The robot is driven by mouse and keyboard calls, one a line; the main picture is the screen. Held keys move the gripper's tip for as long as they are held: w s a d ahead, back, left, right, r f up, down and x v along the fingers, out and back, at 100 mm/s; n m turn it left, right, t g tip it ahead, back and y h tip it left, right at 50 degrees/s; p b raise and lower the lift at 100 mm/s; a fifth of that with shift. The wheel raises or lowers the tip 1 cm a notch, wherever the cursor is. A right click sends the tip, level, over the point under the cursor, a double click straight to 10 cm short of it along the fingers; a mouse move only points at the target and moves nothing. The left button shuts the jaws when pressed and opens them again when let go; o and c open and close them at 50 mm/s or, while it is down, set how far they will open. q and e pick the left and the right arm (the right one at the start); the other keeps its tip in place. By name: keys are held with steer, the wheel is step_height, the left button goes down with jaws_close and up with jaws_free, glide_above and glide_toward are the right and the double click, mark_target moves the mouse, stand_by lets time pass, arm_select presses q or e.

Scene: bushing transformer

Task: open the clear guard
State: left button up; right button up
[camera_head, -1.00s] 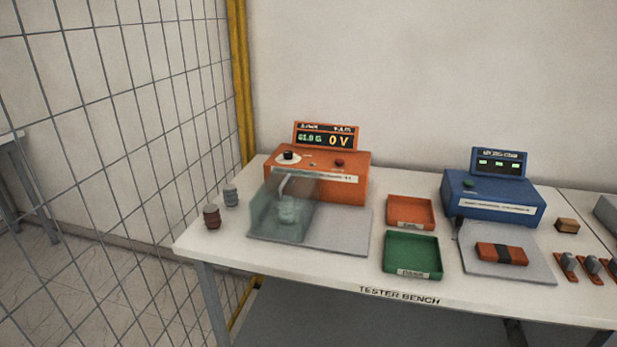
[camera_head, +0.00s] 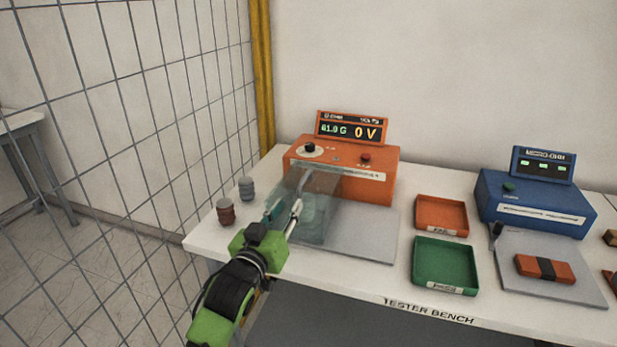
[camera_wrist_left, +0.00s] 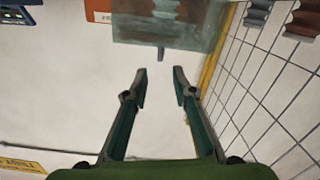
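The clear guard (camera_head: 318,188) is a see-through greenish box, closed down over the left part of a grey plate in front of the orange tester (camera_head: 370,183). A pale ribbed part shows dimly inside it. My left gripper (camera_head: 284,207) is at the guard's front left, fingers open and pointing at it. In the left wrist view the guard (camera_wrist_left: 185,33) lies past the open fingers (camera_wrist_left: 160,72). A small dark tab (camera_wrist_left: 161,54) on the guard's near edge lines up with the gap between the fingertips. The gap looks empty. My right gripper is not in view.
Two small ribbed bushings, brown (camera_head: 226,211) and grey (camera_head: 246,189), stand left of the guard. An orange tray (camera_head: 441,232) and a green tray (camera_head: 443,286) lie to the right, then a blue meter (camera_head: 535,207). A wire mesh fence (camera_head: 150,120) runs along the left.

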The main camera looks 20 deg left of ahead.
arm_select(q)
steer(key=p, duration=0.2)
glide_toward(309, 172)
steer(key=w, duration=0.8)
steer(key=shift+f, duration=0.35)
jaws_close()
